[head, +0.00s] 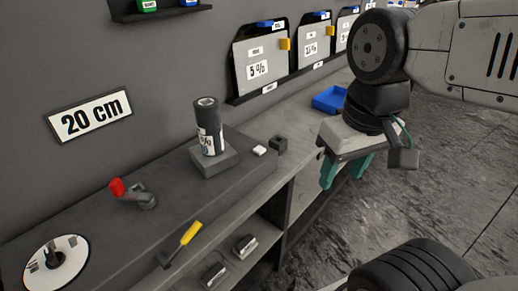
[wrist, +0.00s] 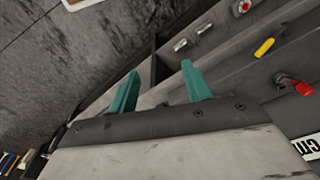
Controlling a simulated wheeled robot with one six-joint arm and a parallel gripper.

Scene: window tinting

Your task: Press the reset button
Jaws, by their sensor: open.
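My gripper (head: 345,175) is open and empty, with its two teal fingers pointing down off the right edge of the workbench (head: 232,217). In the wrist view my gripper (wrist: 160,72) shows its fingers spread with nothing between them. No part is clearly marked as a reset button. A red-tipped grey fitting (head: 117,187) stands on the bench at the left, well away from my gripper; it also shows at the right of the wrist view (wrist: 302,88). A small white piece (head: 259,150) and a small dark block (head: 279,144) sit on the bench, nearer my gripper.
A dark roll (head: 208,130) stands upright on a grey block (head: 214,163). A yellow-handled tool (head: 190,234) lies at the bench's front edge. A white disc (head: 70,262) is at lower left. A blue tray (head: 330,99) sits farther back. Percent-marked panels (head: 259,66) line the wall. Open floor lies right.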

